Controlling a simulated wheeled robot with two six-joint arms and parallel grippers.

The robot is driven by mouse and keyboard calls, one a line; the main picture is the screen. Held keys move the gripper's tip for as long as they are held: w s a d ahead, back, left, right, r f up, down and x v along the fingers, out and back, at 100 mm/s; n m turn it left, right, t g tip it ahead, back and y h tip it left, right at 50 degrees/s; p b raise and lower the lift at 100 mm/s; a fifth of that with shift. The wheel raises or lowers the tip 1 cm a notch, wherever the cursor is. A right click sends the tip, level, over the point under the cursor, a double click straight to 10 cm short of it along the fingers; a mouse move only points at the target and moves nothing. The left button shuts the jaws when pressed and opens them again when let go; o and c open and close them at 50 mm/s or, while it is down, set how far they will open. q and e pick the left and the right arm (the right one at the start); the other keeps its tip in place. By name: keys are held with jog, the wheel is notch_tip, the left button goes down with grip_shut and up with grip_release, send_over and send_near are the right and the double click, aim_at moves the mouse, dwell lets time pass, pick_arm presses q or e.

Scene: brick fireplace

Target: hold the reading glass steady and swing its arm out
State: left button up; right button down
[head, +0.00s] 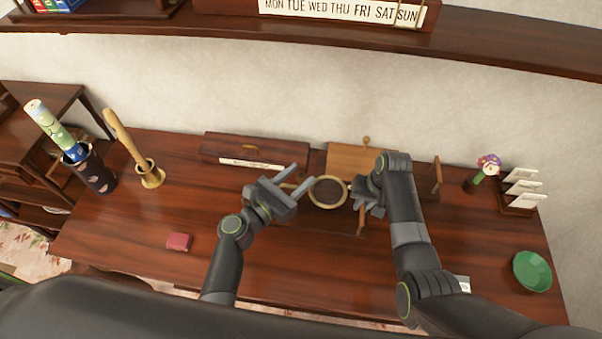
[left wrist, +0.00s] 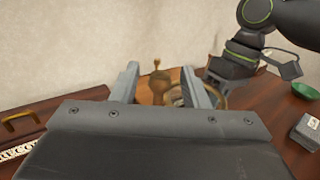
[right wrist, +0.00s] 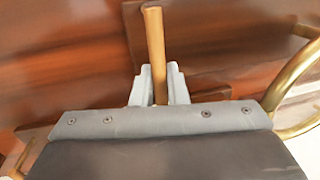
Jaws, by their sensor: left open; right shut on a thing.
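The reading glass (head: 328,191) has a round brass-coloured rim and stands near the middle of the desk between my two grippers. Its rim also shows in the left wrist view, beyond the right finger (left wrist: 222,96), and at the right edge of the right wrist view (right wrist: 280,97). My right gripper (head: 364,196) is beside the rim's right side. In the right wrist view it is shut on a slim wooden-brown post (right wrist: 153,45). My left gripper (head: 302,178) is open at the rim's left, its fingers spread. Whether it touches the glass cannot be told.
A dark box with a handle (head: 225,147) and a light wooden box (head: 352,158) stand behind. A red block (head: 179,242) lies front left, a brass mortar (head: 151,178) far left. A green bowl (head: 532,270) and card rack (head: 520,198) stand right. The desk's left front is mostly clear.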

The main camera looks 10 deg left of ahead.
pick_arm(q)
jog(key=shift+w+d, duration=0.45)
jog(key=shift+w, duration=0.15)
grip_shut()
